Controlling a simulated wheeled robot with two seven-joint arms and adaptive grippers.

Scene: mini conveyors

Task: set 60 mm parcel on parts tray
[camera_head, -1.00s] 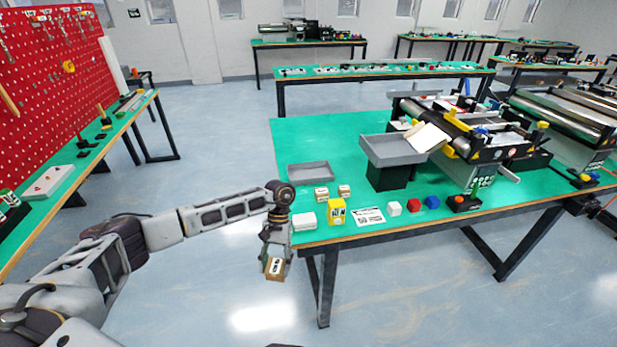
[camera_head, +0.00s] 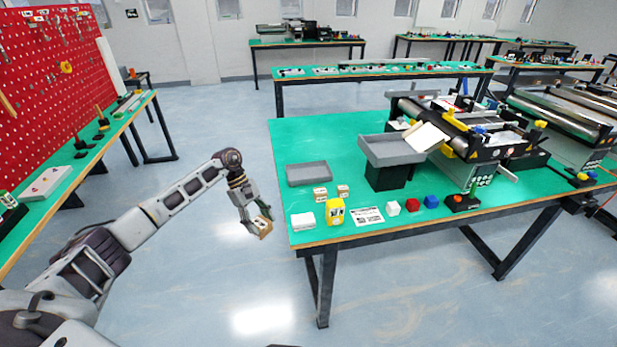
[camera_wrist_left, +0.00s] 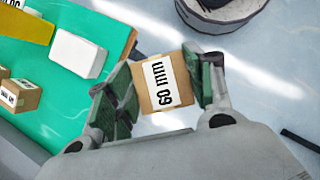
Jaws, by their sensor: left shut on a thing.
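The 60 mm parcel (camera_wrist_left: 160,84) is a brown box with a white label. My left gripper (camera_head: 260,221) is shut on the parcel (camera_head: 264,229) and holds it over the floor, left of the table's near-left edge. In the left wrist view the parcel sits between the two green-padded fingers of the left gripper (camera_wrist_left: 162,88). A shallow grey tray (camera_head: 309,174) lies empty on the green table at its left side; it looks like the parts tray. My right gripper is not in view.
Two small brown parcels (camera_head: 331,193) stand in front of the grey tray. A raised grey bin (camera_head: 392,150) and a conveyor stand right.

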